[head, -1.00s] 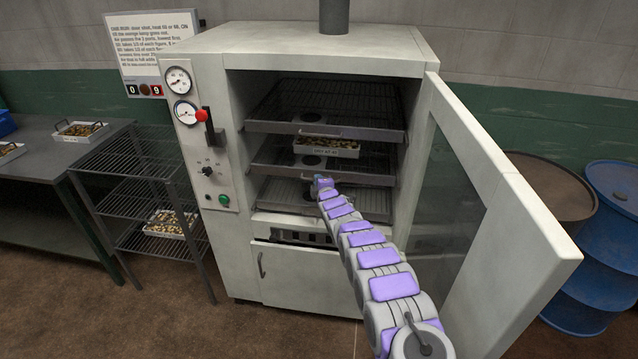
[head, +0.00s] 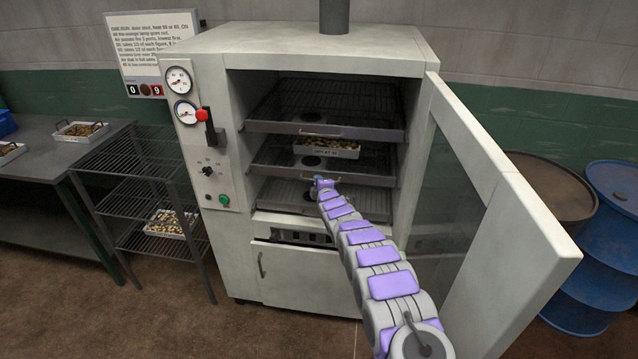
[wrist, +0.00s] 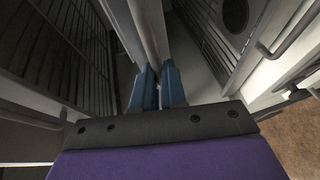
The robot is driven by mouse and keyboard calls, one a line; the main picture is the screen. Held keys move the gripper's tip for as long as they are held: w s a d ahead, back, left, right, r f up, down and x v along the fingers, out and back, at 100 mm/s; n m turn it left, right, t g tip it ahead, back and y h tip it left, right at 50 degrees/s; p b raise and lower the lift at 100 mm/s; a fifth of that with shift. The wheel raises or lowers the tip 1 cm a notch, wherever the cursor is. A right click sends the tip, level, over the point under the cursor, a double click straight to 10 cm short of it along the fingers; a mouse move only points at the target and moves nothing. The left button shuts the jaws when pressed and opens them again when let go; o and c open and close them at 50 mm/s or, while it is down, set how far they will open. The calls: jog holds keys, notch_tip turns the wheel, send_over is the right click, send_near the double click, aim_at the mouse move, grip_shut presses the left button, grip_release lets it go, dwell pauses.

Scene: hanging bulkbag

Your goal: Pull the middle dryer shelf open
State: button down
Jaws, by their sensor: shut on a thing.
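The middle dryer shelf (head: 270,166) is a wire rack with a grey front lip, inside the open dryer cabinet. Its front lies roughly in line with the shelves above and below. A white labelled tray (head: 326,153) of small brown pieces sits on it, beside a dark round disc. My gripper (head: 323,182) is at the middle of this shelf's front, shut on its handle. In the wrist view the two blue fingers (wrist: 158,88) are close together at the shelf's pale front lip (wrist: 150,30). The fingers mostly hide the handle.
The upper shelf (head: 270,127) and lower shelf (head: 285,195) sit close above and below. The dryer door (head: 490,210) stands wide open at the right, near my arm. A wire rack (head: 130,190) and table (head: 50,160) are left; a blue drum (head: 610,250) is right.

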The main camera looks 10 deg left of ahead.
jog(key=s, duration=2.4)
jog(key=shift+a+f, duration=0.25)
jog(key=shift+a, duration=0.1)
jog(key=c, duration=1.2)
grip_release()
jog(key=shift+w+a, duration=0.1)
jog(key=shift+w, duration=0.1)
jog(key=shift+c, duration=0.2)
jog(key=shift+o, duration=0.2)
jog(key=shift+r, duration=0.1)
